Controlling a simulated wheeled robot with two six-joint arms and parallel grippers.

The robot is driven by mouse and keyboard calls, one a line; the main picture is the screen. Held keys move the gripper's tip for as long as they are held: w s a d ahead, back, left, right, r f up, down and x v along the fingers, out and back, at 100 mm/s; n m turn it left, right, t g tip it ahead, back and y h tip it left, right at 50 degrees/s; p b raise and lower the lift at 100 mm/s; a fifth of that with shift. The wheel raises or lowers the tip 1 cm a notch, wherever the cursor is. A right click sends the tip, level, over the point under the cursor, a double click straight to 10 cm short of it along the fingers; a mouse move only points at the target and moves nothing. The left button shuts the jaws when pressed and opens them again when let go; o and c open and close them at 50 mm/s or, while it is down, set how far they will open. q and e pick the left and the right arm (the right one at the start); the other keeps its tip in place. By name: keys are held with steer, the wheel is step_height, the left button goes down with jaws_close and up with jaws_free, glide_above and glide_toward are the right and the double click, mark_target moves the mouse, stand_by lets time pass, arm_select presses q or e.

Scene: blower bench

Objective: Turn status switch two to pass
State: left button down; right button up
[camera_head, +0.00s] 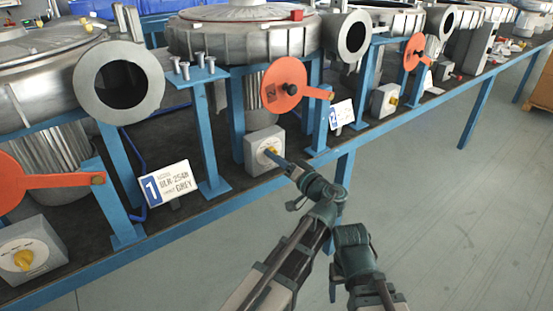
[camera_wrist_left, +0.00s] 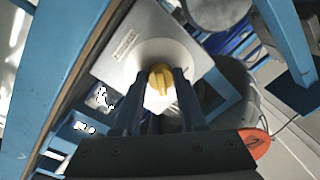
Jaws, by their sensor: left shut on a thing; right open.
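A grey switch box (camera_head: 259,142) with a white dial and a yellow knob (camera_wrist_left: 158,78) sits on the bench below the middle blower, left of the sign marked 2 (camera_head: 341,114). My left gripper (camera_head: 275,156) reaches the front of this box. In the left wrist view its two fingers (camera_wrist_left: 160,103) stand on either side of the yellow knob and are shut on it. The fingers partly hide the dial, and I cannot read its marks. My right arm (camera_head: 355,255) shows in front of the bench, beside the left arm. Its fingers cannot be made out.
An orange disc with a handle (camera_head: 284,84) stands above the box. Another switch box (camera_head: 22,255) and a sign marked 1 (camera_head: 168,184) are on the left. A third box (camera_head: 385,99) is on the right. The floor (camera_head: 460,210) at right is clear.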

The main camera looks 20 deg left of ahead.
arm_select(q)
steer(key=shift+m, duration=0.7)
arm_select(e)
steer(key=shift+f, duration=0.1)
arm_select(q)
steer(key=shift+m, duration=0.3)
steer(key=shift+c, duration=2.3)
jaws_free()
